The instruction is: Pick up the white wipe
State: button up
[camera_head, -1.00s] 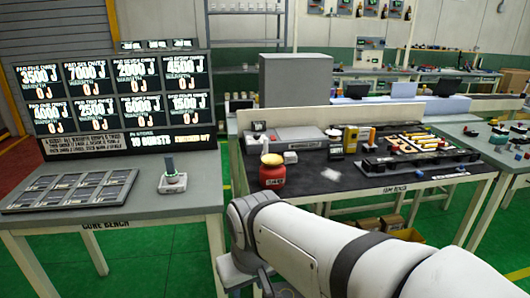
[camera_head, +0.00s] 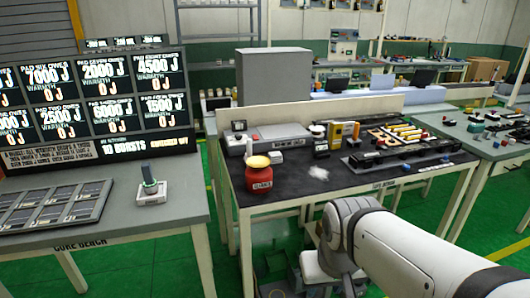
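The white wipe (camera_head: 319,173) looks like a small crumpled white patch. It lies flat on the dark top of the middle bench (camera_head: 285,190), near its front edge and right of a red jar (camera_head: 259,178). My white arm reaches in from the lower right and bends down in front of this bench. The arm is apart from the wipe in the picture, below and to the right of it. My gripper's fingers cannot be made out, so I cannot see anything held.
Left stands the cure bench (camera_head: 184,207) with a pad tray, a small white-based device (camera_head: 151,190) and a display board (camera_head: 95,105). Behind the wipe are a grey flat box (camera_head: 284,136), yellow items and a long black rack (camera_head: 410,155). Green floor separates the benches.

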aim_at(276, 157)
jog(key=u, duration=0.05)
jog(key=i, duration=1.5)
jog(key=z, duration=0.05)
